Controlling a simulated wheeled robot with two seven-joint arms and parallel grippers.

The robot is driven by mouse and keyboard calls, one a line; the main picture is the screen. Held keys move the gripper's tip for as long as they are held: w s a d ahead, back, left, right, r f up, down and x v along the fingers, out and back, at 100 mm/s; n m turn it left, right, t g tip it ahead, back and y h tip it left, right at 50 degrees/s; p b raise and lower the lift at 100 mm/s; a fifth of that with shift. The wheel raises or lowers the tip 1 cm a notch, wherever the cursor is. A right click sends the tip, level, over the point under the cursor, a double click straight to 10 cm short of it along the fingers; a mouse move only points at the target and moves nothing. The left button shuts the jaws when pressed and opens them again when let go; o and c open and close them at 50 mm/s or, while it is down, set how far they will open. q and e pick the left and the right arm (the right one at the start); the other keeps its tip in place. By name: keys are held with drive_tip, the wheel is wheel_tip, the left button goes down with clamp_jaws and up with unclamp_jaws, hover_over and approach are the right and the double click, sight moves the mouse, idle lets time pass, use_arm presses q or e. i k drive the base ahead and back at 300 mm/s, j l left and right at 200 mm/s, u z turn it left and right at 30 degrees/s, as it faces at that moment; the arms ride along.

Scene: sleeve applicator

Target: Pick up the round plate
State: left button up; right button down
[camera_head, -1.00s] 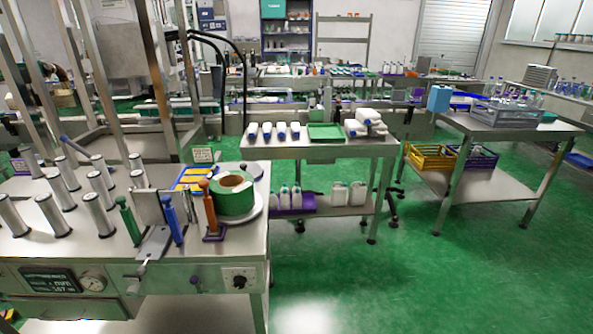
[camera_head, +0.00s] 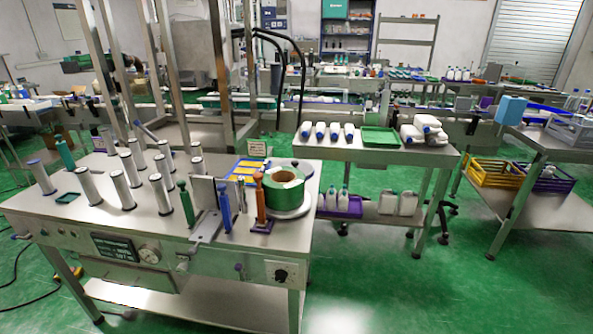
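A green tape roll (camera_head: 283,188) sits near the right end of the steel machine table. A pale round plate (camera_head: 299,211) shows under the roll, and the roll hides most of it. A flat grey disc (camera_head: 300,166) lies just behind the roll; I cannot tell which of the two is the round plate of the task. Neither of my grippers is in view.
Several upright metal rollers (camera_head: 161,193) and green, blue and orange-handled posts stand on the machine table (camera_head: 110,223) left of the roll. A second steel table (camera_head: 335,151) with bottles and a green tray (camera_head: 381,137) stands behind right. Green floor is open at front right.

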sight(306, 168)
drive_tip(key=i+l+u, duration=0.4)
drive_tip(key=i+l, duration=0.4)
drive_tip(key=l, duration=0.15)
